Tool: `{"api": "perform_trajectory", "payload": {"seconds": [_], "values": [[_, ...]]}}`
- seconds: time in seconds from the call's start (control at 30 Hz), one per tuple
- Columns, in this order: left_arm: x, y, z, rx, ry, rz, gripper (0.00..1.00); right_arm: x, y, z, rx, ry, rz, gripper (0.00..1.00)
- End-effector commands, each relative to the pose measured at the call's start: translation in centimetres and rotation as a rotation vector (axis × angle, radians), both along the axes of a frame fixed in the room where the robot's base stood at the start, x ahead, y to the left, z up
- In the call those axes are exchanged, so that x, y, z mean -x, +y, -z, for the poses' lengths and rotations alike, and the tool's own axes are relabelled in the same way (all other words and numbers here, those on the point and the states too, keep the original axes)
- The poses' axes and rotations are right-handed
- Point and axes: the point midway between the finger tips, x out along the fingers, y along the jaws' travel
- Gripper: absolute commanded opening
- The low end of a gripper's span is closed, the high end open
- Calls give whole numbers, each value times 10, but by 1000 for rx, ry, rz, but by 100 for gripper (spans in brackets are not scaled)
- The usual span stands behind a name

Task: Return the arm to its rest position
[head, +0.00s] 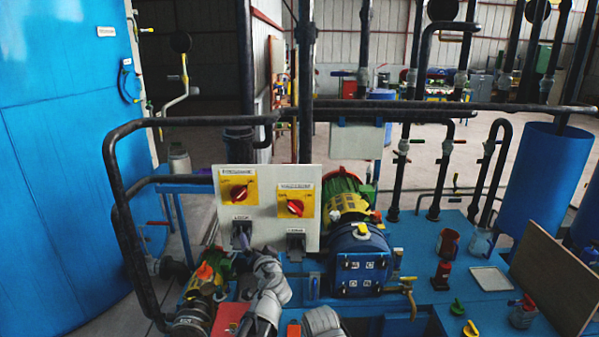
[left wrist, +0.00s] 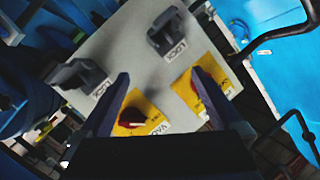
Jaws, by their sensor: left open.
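My left arm (head: 268,285) comes up from the bottom of the head view, low in front of a pale control panel (head: 265,220). Its jaws are hard to make out there. In the left wrist view my left gripper (left wrist: 161,78) has its two dark fingers spread apart with nothing between them. The panel (left wrist: 145,62) fills the middle of that view, upside down, with two red knobs on yellow plates beyond the fingers. I cannot tell whether the fingers touch it. My right gripper does not show.
Black pipes (head: 110,170) bend around the panel's left side beside a large blue vessel (head: 60,150). A blue machine with a front cover (head: 360,270) stands right of the panel. A white tray (head: 490,279), several small coloured parts and a brown board (head: 555,280) occupy the blue bench to the right.

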Motion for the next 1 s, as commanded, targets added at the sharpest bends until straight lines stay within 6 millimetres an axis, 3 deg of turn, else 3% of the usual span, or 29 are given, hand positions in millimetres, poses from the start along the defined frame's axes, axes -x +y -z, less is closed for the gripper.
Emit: {"api": "perform_trajectory", "payload": {"seconds": [0.03, 0.1, 0.2, 0.3, 0.43, 0.6, 0.8, 1.0], "values": [[18, 29, 18, 48, 73, -86, 100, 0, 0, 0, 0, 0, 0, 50], [42, 58, 48, 121, 199, -191, 100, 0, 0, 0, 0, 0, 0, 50], [83, 84, 91, 231, 399, -298, 100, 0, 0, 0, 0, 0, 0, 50], [122, 89, 124, 327, 583, -348, 100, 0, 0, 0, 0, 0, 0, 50], [161, 83, 150, 429, 770, -357, 100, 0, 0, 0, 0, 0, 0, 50], [201, 67, 168, 535, 962, -326, 100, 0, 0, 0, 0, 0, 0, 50], [242, 45, 176, 649, 1151, -249, 100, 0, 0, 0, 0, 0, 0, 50], [256, 7, 169, 562, 1211, -188, 100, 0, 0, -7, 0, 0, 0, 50]]}}
